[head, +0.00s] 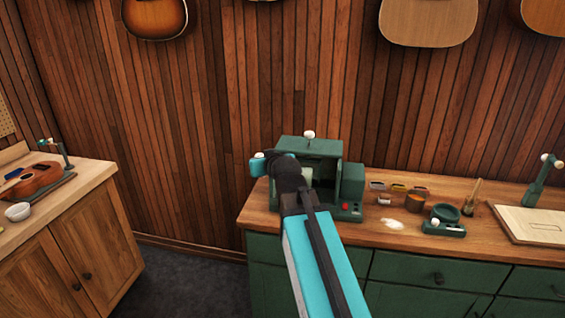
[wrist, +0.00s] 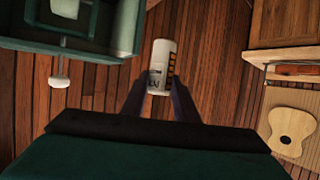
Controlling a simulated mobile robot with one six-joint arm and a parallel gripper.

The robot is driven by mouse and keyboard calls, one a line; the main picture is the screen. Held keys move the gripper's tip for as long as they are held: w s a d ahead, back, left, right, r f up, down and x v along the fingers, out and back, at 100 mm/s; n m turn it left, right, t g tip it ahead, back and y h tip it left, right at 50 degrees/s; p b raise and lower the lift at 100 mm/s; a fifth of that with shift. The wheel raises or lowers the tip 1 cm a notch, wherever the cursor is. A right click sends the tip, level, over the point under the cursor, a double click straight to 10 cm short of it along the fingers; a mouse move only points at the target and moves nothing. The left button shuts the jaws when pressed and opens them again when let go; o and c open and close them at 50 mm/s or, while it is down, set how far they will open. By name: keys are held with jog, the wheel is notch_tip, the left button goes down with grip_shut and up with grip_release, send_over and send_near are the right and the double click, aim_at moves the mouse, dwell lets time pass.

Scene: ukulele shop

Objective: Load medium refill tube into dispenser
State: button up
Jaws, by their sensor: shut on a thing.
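My gripper (wrist: 159,90) is shut on a white tube (wrist: 161,62) with black lettering and an orange-and-dark banded strip along one side. The tube points away from me between the fingers. The green dispenser (head: 312,146) stands at the left end of the green counter, with an open front and a red button on its base. In the wrist view the dispenser (wrist: 30,38) is at upper left, apart from the tube, and a pale cylinder shows in it. In the head view my arm hides part of the dispenser, and the fingers are hard to make out.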

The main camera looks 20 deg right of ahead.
jog(key=shift+a+f+b, duration=0.2)
jog(key=shift+f+b, duration=0.4)
jog(key=shift+f, duration=0.2)
jog(key=shift+a+f+b, duration=0.15)
jog(key=shift+f+b, duration=0.45)
jog(key=shift+f, duration=0.2)
jog(key=shift+a, duration=0.15)
